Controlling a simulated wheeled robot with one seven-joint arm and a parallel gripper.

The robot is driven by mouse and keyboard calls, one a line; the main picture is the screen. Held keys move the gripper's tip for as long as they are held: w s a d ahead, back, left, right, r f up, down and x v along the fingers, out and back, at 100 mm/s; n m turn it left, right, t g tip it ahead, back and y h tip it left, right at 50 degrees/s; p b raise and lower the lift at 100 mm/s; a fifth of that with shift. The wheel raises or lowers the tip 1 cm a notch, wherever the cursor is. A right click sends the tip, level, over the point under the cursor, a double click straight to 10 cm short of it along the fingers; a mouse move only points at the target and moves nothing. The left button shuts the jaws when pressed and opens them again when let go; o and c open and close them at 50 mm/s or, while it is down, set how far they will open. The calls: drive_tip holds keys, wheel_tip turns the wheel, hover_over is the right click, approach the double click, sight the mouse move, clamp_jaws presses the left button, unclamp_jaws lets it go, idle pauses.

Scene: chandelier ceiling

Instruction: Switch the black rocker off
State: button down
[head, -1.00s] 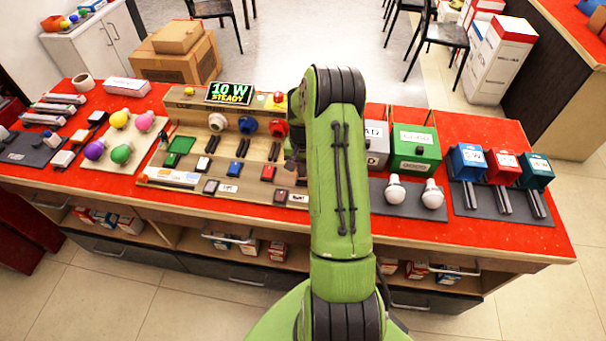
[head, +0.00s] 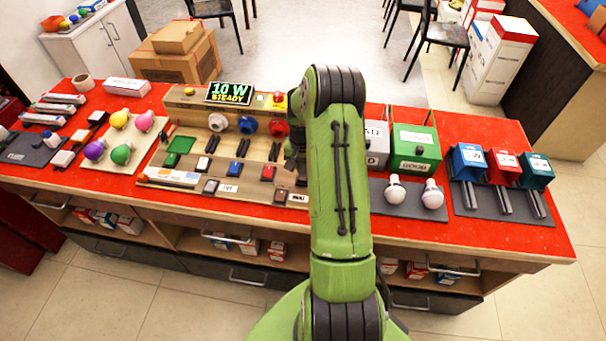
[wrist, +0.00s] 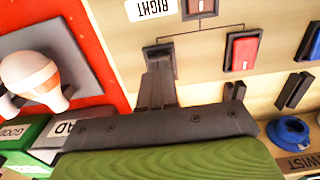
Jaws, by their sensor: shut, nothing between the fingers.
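My gripper (wrist: 159,72) is shut and empty, its dark fingers pointing down at the tan panel (wrist: 110,15) in the wrist view. A dark edge shows right at the fingertips; it may be the black rocker, which the fingers mostly cover. I cannot tell whether they touch it or which way it is tipped. A red rocker (wrist: 242,50) lies to the right of the fingers, and a dark brownish rocker (wrist: 200,8) lies beyond, near the RIGHT label (wrist: 150,9). In the head view my arm hides part of the panel's right side.
The head view shows a blue rocker (head: 235,169) and a display (head: 230,93) reading 10 W STEADY. Blue (wrist: 288,132) and red round knobs lie near the gripper. White bulbs (head: 395,190) and GOOD and BAD bins stand right of the panel; coloured bulbs (head: 121,154) lie left.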

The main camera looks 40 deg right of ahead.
drive_tip(key=shift+f+b, duration=0.75)
drive_tip(key=shift+f, duration=0.25)
idle(0.3)
drive_tip(key=shift+r+p, duration=2.3)
drive_tip(key=shift+r, duration=1.25)
